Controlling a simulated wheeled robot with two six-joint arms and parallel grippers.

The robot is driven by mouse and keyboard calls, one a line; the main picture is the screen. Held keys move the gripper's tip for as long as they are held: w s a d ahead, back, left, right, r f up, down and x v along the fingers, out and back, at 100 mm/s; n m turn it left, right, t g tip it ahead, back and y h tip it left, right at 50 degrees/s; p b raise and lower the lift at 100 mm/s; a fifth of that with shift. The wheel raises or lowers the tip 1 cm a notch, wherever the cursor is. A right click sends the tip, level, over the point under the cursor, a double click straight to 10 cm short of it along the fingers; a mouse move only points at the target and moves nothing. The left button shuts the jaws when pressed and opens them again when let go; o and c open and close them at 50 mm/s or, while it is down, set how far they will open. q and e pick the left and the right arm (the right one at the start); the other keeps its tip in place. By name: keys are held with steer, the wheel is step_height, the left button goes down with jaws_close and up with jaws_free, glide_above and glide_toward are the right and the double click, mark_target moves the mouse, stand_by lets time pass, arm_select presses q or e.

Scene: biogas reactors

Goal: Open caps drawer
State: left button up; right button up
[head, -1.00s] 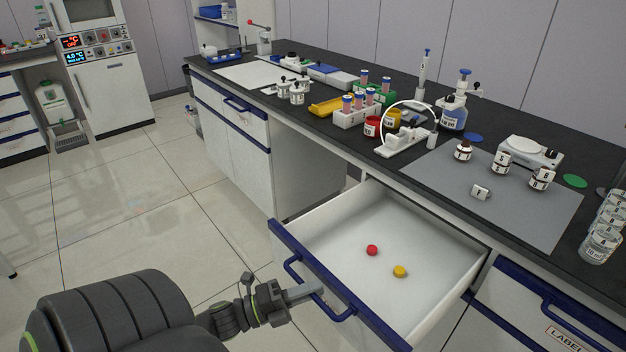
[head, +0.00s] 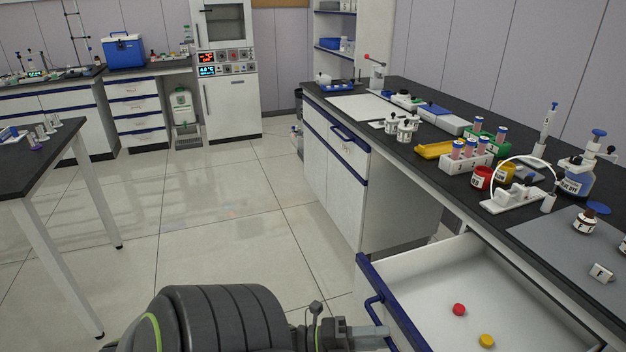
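The caps drawer (head: 470,263) stands pulled out from the bench at the lower right of the head view. A red cap (head: 459,309) and a yellow cap (head: 487,341) lie on its white floor. Its blue front carries a blue bar handle (head: 374,312), whose lower part is cut off by the picture edge. My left gripper (head: 372,336) is at the bottom, with its fingers at the handle. I cannot tell whether the fingers are closed around the bar or only beside it. My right gripper is not in view.
The black bench top (head: 400,142) holds a tube rack (head: 467,161), a red jar (head: 481,178), bottles and a grey mat (head: 560,240). A closed cabinet (head: 335,175) stands beyond the drawer. A side table (head: 60,150) is at left. The tiled floor between is clear.

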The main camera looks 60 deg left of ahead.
arm_select(q)
steer(key=b+v, duration=0.1)
steer(key=v, duration=1.4)
steer(key=shift+f, duration=0.1)
